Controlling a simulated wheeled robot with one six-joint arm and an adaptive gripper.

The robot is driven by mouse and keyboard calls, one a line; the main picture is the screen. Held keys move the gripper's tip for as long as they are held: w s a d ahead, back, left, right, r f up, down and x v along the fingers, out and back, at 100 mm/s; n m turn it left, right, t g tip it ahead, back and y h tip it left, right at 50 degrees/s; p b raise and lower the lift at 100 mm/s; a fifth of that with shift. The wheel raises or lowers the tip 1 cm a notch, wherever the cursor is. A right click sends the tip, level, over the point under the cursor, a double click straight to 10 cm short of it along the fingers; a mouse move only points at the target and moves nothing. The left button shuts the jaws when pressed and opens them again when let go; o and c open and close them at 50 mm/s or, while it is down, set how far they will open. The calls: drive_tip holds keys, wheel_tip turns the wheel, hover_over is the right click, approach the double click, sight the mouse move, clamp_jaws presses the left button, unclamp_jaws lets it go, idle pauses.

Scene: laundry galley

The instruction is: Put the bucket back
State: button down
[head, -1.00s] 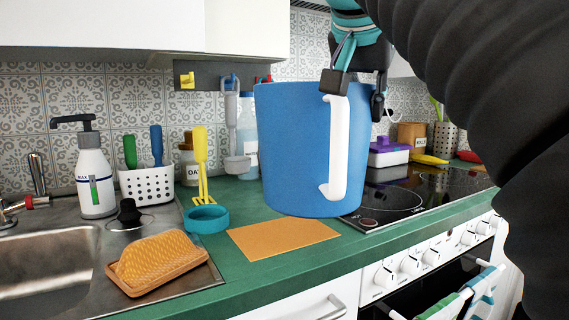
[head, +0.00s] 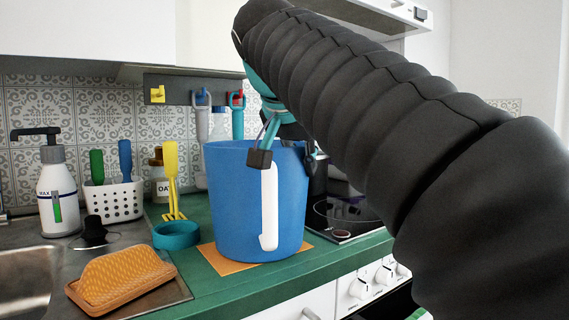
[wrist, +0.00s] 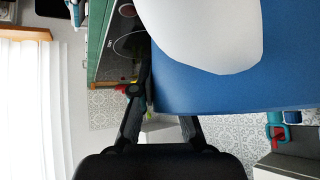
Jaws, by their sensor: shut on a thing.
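The blue bucket (head: 238,205) with a white side handle (head: 268,207) is upright over the orange mat (head: 228,262) on the green counter. Its base overlaps the mat in the head view; I cannot tell whether it touches. My gripper (head: 286,158) is shut on the bucket's rim from above, with one finger outside near the handle's top. In the wrist view the bucket's blue wall (wrist: 240,85) and white handle (wrist: 205,30) fill the upper right, beside my gripper (wrist: 163,115).
Left of the bucket are a teal ring (head: 176,236), a yellow fork-like utensil (head: 171,180), a white utensil holder (head: 114,200), a soap bottle (head: 58,192) and an orange butter dish (head: 122,280) by the sink (head: 22,285). The black hob (head: 345,215) is right. Utensils hang behind.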

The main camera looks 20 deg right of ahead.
drive_tip(key=shift+f, duration=0.1)
drive_tip(key=c, duration=1.2)
unclamp_jaws()
drive_tip(key=p+v, duration=0.2)
drive_tip(key=v, duration=1)
drive_tip(key=shift+p, duration=0.35)
drive_tip(key=shift+d, duration=0.1)
